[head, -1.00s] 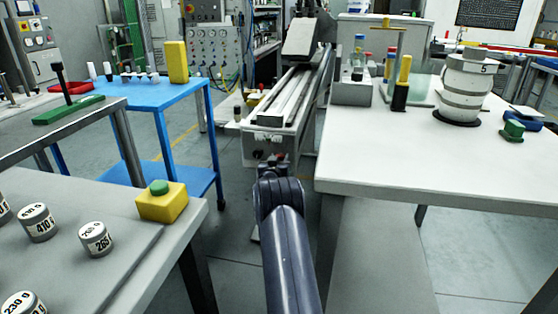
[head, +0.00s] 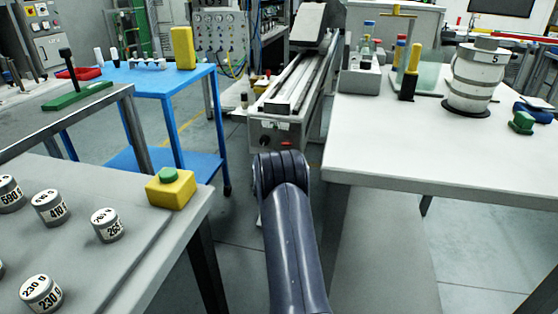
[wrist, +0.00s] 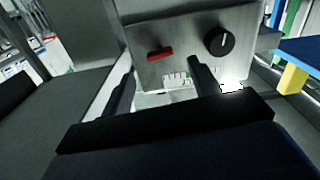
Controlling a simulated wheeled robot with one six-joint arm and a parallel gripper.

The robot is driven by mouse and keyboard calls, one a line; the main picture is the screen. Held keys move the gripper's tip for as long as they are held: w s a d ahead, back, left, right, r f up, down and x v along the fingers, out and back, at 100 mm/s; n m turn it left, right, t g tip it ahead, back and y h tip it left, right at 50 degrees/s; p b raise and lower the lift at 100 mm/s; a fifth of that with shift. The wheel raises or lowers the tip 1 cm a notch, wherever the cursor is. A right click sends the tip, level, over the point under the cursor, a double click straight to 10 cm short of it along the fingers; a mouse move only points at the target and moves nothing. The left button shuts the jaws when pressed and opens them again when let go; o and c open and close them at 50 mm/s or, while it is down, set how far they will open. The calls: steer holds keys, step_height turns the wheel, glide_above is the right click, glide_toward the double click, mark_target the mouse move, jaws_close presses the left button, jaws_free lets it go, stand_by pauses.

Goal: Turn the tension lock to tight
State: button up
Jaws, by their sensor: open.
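A grey machine end panel (wrist: 185,45) fills the upper middle of the wrist view. It carries a red bar-shaped handle (wrist: 159,54) at left and a round black knob (wrist: 219,41) with a white pointer mark at right. I cannot tell which one is the tension lock. White scale markings beneath them are partly hidden and unreadable. My gripper (wrist: 163,82) is open and empty, its two dark fingers apart just short of the panel. In the head view the panel (head: 272,133) shows small beyond my arm, which hides my gripper.
A long rail machine (head: 297,82) runs back from the panel. A white table (head: 430,150) stands at right, a grey bench (head: 120,270) with labelled weights at left, and a blue table (head: 150,78) behind it. Floor shows between the benches.

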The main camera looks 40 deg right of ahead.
mark_target(287, 144)
steer(key=shift+p+v, duration=0.3)
steer(key=shift+v, duration=2.1)
steer(key=b+x, duration=0.1)
steer(key=x, duration=1)
steer(key=shift+b, duration=0.4)
steer(key=shift+s, duration=0.1)
